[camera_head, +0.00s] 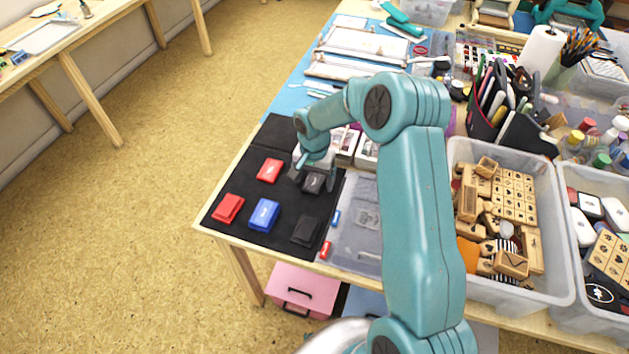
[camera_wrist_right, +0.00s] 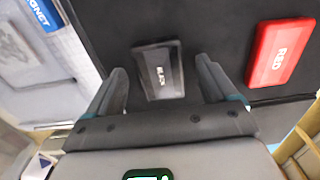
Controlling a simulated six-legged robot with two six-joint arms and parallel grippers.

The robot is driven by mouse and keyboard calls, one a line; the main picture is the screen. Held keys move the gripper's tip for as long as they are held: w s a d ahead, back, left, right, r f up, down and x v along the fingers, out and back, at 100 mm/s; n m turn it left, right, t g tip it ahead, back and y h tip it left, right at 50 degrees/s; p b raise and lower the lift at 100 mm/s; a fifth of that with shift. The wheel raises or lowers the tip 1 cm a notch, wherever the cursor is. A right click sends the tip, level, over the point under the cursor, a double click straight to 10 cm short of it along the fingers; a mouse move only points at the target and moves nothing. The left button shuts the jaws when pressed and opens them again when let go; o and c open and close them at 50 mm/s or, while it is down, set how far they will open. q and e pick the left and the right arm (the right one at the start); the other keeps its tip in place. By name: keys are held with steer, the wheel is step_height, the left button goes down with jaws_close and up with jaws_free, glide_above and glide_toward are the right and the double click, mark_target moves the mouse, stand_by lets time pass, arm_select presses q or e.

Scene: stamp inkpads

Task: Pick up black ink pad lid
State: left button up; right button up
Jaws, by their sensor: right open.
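The black ink pad lid, a dark rectangular block lettered "BLACK", lies on the black mat (camera_head: 282,135) at the mat's right side in the head view (camera_head: 313,184). In the right wrist view the lid (camera_wrist_right: 159,72) lies just ahead of and between the two grey fingers. My right gripper (camera_head: 314,176) is open and empty, just above the lid, with the arm partly covering this spot in the head view. I cannot tell whether the fingertips reach down beside the lid. My left gripper is not in view.
On the mat are a red lid (camera_head: 269,170), a red pad (camera_head: 228,208), a blue pad (camera_head: 263,215) and another black pad (camera_head: 306,231). A clear tray with blue and red pieces (camera_head: 360,232) is to the right. A bin of wooden stamps (camera_head: 559,270) stands further right.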

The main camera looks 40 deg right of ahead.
steer(key=c, duration=1.1)
steer(key=shift+w+d, duration=0.1)
